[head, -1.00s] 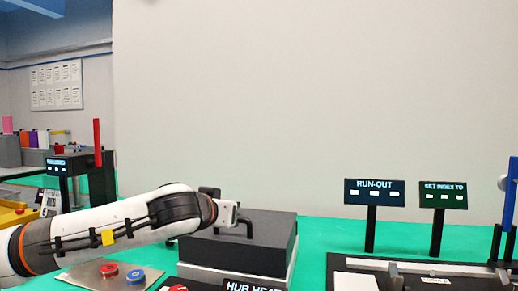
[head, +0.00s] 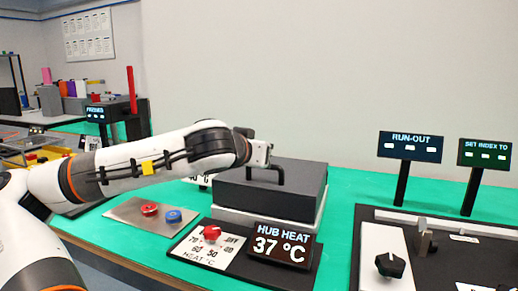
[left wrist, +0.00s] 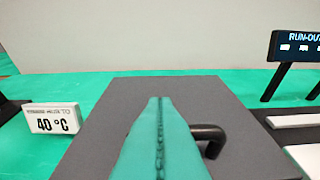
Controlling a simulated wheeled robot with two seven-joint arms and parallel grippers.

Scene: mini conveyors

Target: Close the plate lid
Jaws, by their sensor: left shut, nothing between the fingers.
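The plate lid (head: 300,173) is a dark grey block with a black bar handle (head: 281,173) on top. It lies flat on the pale grey heating base (head: 262,222), with no gap that I can make out. My left gripper (head: 263,154) is at the lid's back left, by the handle; its fingertips are hard to see there. In the left wrist view the shut, empty fingers (left wrist: 160,103) point across the lid's top (left wrist: 120,95), left of the handle (left wrist: 209,138). I cannot tell whether they touch the lid. My right gripper is out of view.
A display reading HUB HEAT 37 °C (head: 283,245) and a red knob (head: 211,232) stand in front of the base. A metal plate with red and blue buttons (head: 135,212) lies to the left. A RUN-OUT sign (head: 410,146) and a black-knobbed panel (head: 392,264) are to the right.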

